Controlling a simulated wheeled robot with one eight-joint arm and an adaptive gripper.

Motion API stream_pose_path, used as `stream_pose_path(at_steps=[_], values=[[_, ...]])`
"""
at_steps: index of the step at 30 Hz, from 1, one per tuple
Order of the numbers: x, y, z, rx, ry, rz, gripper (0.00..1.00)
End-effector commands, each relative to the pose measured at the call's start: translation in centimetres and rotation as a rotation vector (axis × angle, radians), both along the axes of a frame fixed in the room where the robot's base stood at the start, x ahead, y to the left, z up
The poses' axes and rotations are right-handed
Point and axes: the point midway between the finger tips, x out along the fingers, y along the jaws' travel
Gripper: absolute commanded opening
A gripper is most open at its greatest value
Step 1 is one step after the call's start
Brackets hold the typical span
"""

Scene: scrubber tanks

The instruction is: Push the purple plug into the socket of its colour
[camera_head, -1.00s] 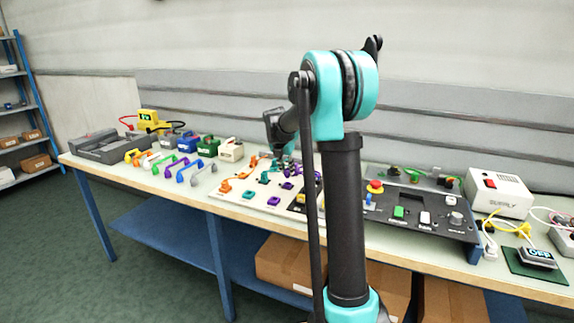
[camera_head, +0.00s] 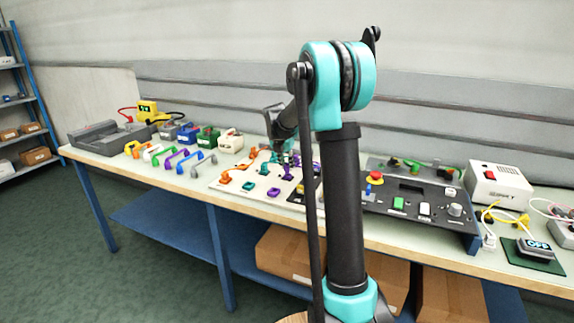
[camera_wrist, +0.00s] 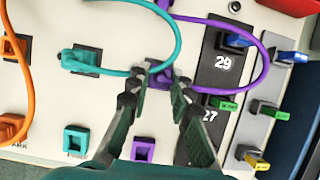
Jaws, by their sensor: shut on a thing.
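In the wrist view my gripper (camera_wrist: 158,98) has its two dark fingers on either side of the purple plug (camera_wrist: 160,76), at the end of the looped purple cable (camera_wrist: 266,58). The fingers partly cover the plug, and its contact end is hidden. A purple square socket (camera_wrist: 143,148) with a dark opening lies below the fingers on the pale board (camera_wrist: 40,92). In the head view my gripper (camera_head: 283,158) is low over the board, partly behind my arm. A purple socket (camera_head: 274,192) shows near the board's front edge.
A teal plug (camera_wrist: 82,60) with its cable, a teal socket (camera_wrist: 76,138) and an orange plug (camera_wrist: 12,130) lie left of the gripper. A dark strip numbered 29 and 27 (camera_wrist: 222,85), with coloured levers, stands close on the right. A black control panel (camera_head: 410,203) adjoins the board.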

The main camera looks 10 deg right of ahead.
Motion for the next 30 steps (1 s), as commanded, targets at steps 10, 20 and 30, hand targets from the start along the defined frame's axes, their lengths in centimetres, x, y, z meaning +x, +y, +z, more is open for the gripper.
stream_pose_path(at_steps=[10, 20, 30], values=[[0.0, 0.0, -0.2, 0.0, 0.0, 0.0, 0.0], [0.0, 0.0, -1.1, 0.0, 0.0, 0.0, 0.0], [0.0, 0.0, -1.9, 0.0, 0.0, 0.0, 0.23]])
